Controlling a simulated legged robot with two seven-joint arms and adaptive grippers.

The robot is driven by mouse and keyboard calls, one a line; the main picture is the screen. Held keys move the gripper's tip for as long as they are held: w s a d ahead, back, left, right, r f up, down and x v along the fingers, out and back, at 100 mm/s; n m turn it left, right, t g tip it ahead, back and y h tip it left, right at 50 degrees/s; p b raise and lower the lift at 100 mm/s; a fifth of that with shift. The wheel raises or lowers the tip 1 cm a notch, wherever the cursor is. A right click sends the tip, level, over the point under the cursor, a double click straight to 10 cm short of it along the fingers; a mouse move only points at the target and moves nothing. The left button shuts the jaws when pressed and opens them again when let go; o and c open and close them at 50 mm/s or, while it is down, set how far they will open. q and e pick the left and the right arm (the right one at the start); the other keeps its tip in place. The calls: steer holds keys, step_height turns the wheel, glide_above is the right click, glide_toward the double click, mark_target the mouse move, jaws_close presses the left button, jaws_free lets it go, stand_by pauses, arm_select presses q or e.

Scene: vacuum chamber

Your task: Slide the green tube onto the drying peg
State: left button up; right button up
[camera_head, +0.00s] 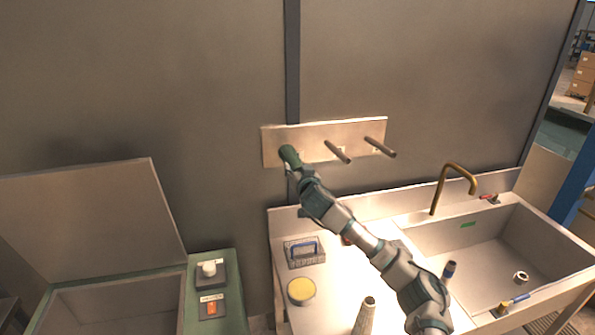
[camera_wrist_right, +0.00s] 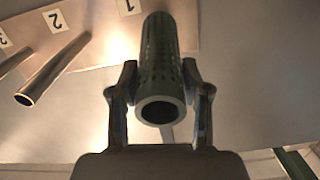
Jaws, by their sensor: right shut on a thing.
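The green tube (camera_head: 290,157) is held up at the left end of the peg board (camera_head: 272,149). In the right wrist view the tube (camera_wrist_right: 160,62) is perforated, with its open, dark near end facing the camera and its far end toward the board by label 1. My right gripper (camera_head: 295,172) is shut on it, one finger on each side, as the right wrist view shows (camera_wrist_right: 160,82). The middle peg (camera_head: 338,152) and right peg (camera_head: 380,147) stick out bare. No peg shows at label 1; the tube covers that spot, so I cannot tell whether it is around a peg. My left gripper is out of view.
Below the board is a bright counter with a blue-handled basket (camera_head: 304,252), a round yellow-topped container (camera_head: 301,291) and a grey cone-shaped piece (camera_head: 365,316). A sink with a brass tap (camera_head: 440,188) is at right. An open-lidded chest (camera_head: 95,215) is at left.

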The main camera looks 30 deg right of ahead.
steer(key=shift+p+x, duration=0.35)
steer(key=shift+x, duration=2.1)
steer(key=o, duration=1.3)
steer(key=v, duration=1.2)
steer(key=shift+w, duration=0.1)
